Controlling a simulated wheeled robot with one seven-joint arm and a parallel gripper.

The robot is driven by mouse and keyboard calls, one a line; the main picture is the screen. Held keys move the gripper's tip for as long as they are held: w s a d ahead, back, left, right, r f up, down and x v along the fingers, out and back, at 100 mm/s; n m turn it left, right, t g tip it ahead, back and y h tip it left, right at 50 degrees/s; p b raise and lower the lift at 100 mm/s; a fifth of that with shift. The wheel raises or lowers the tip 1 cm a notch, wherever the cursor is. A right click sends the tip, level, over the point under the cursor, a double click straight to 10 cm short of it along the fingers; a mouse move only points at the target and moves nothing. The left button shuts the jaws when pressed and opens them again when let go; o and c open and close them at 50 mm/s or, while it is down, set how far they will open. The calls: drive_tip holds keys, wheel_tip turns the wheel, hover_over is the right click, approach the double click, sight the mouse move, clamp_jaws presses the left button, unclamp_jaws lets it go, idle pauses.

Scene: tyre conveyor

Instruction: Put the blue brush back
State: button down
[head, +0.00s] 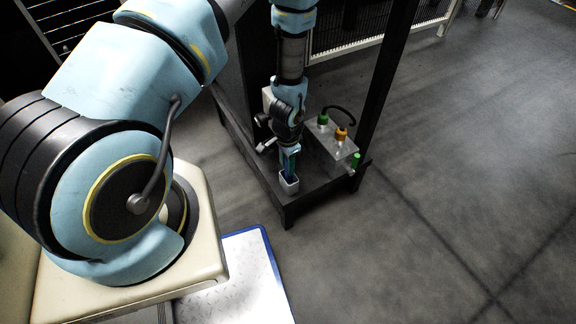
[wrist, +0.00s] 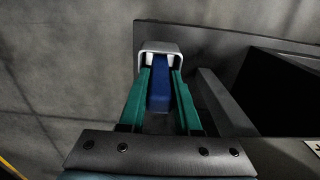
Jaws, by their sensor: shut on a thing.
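The blue brush (wrist: 159,88) is between the green fingers of my gripper (wrist: 159,78) in the wrist view, and the gripper is shut on it. The brush's far end reaches into a small light-grey square holder (wrist: 158,47). In the head view my gripper (head: 290,160) points down over the same holder (head: 289,184), which stands near the front corner of a dark stand. A strip of the blue brush (head: 289,166) shows just above the holder. How deep the brush sits in the holder is hidden.
A grey box (head: 335,150) with green and orange fittings and a black cable stands on the dark stand, right of the holder. A dark post (head: 385,85) rises behind it. The floor (head: 470,190) to the right is clear. A blue-edged plate (head: 240,275) lies in front.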

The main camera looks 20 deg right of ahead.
drive_tip(key=shift+f, duration=0.3)
drive_tip(key=shift+f, duration=0.15)
drive_tip(key=c, duration=0.6)
unclamp_jaws()
wheel_tip(320, 180, up, 12)
drive_tip(key=shift+r+p, duration=0.25)
drive_tip(key=shift+p, duration=0.25)
